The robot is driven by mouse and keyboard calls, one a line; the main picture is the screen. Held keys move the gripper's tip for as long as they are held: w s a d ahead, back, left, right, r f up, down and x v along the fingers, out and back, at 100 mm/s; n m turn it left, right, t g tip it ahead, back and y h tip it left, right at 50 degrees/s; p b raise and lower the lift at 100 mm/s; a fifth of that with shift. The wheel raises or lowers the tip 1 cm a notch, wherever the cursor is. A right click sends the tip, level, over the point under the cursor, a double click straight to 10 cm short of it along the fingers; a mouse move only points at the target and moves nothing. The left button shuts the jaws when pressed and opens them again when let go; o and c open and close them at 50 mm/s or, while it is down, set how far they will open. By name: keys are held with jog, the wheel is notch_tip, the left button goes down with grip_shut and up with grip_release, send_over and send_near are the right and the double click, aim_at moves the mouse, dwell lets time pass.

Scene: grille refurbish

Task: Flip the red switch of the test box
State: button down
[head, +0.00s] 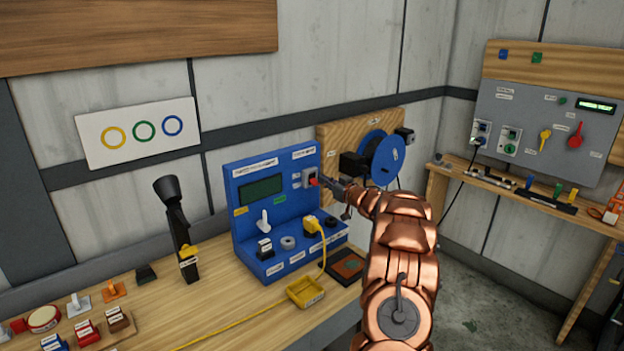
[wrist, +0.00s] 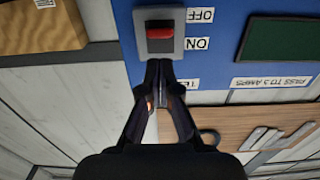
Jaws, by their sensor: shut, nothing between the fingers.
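The blue test box (head: 274,205) stands on the wooden bench against the wall. Its red switch (head: 313,181) sits in a grey plate at the upper right of its panel. In the wrist view the red switch (wrist: 160,30) shows at the top middle, with labels OFF and ON, upside down, beside it. My gripper (head: 329,182) is shut and empty, just right of the switch. In the wrist view its fingertips (wrist: 159,68) are together at the plate's ON-side edge, apart from the red rocker in the picture. I cannot tell whether they touch the plate.
A wooden board with a blue reel (head: 381,158) is on the wall right behind my gripper. A yellow plug (head: 312,224) with a cable stands on the box's base. A yellow tray (head: 305,291) and a black lamp (head: 178,225) are on the bench.

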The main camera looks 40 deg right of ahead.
jog(key=s, duration=0.7)
jog(key=shift+s, duration=0.3)
dwell(0.3)
jog(key=shift+w+a+r, duration=0.1)
jog(key=shift+a, duration=0.05)
dwell(0.4)
jog(key=w+a+r+m+g+h, duration=0.2)
jog(key=w+a+r+g+h, duration=0.15)
jog(key=a+r, duration=0.2)
jog(key=s+a+m+g+h, duration=0.15)
jog(key=s+a+g, duration=0.35)
jog(key=a, duration=0.8)
jog(key=s+a+f+n+g+y, duration=0.1)
jog(key=s+a+f+g, duration=0.1)
jog(key=s+a, duration=0.9)
jog(key=s+a+f+n+g+y, duration=0.1)
jog(key=s+a+g, duration=0.4)
jog(key=s+a, duration=0.6)
jog(key=s+a+f+n+g+y, duration=0.1)
jog(key=s+a+f+g+y, duration=0.2)
jog(key=s+a, duration=0.8)
jog(key=s+f+g, duration=0.1)
jog(key=s+f, duration=0.1)
jog(key=s, duration=0.6)
jog(key=shift+s+a+f+n, duration=0.2)
jog(key=shift+s+a+n, duration=0.05)
jog(key=shift+n, duration=0.1)
